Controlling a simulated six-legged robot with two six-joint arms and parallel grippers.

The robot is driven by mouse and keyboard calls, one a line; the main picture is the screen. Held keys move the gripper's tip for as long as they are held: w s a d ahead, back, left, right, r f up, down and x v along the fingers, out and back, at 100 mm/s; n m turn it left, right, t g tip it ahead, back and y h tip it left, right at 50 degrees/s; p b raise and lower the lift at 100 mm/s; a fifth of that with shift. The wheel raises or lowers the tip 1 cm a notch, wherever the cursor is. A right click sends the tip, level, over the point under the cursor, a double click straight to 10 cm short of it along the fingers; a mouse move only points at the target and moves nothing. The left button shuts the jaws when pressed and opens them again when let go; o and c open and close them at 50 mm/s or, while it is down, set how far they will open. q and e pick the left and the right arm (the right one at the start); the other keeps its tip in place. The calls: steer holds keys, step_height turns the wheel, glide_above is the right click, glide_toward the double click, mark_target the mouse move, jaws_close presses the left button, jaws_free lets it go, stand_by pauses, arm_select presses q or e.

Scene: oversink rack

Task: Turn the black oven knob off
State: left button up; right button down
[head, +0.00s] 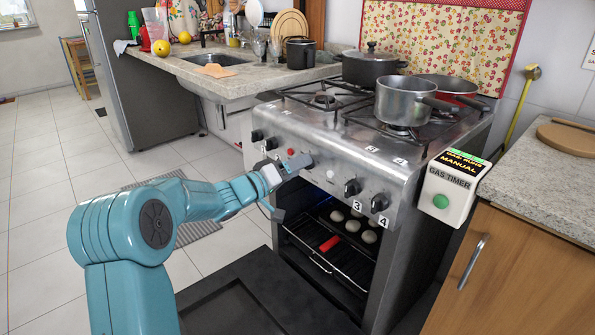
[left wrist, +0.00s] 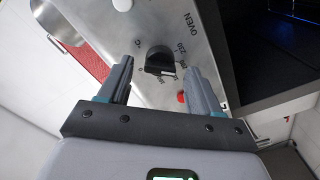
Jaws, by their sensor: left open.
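The black oven knob (left wrist: 160,60) sits on the steel stove panel (left wrist: 205,25) beside printed "OVEN" and temperature marks. In the left wrist view it lies between the two fingers of my left gripper (left wrist: 161,66), which is open. I cannot tell whether either finger touches it. In the head view my left gripper (head: 289,178) is at the stove's front panel (head: 345,160), and its fingers hide the oven knob. A red light (left wrist: 182,97) sits near the right finger. My right gripper is not in view.
The oven door (head: 235,295) is open below my left arm, with a wire rack (head: 315,255) and round rolls inside. Other black knobs (head: 352,187) line the panel. A pot (head: 403,101) stands on top. A gas timer box (head: 450,188) is at the right.

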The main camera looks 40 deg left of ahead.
arm_select(q)
steer(key=shift+w, duration=0.45)
steer(key=c, duration=1)
steer(key=shift+c, duration=0.2)
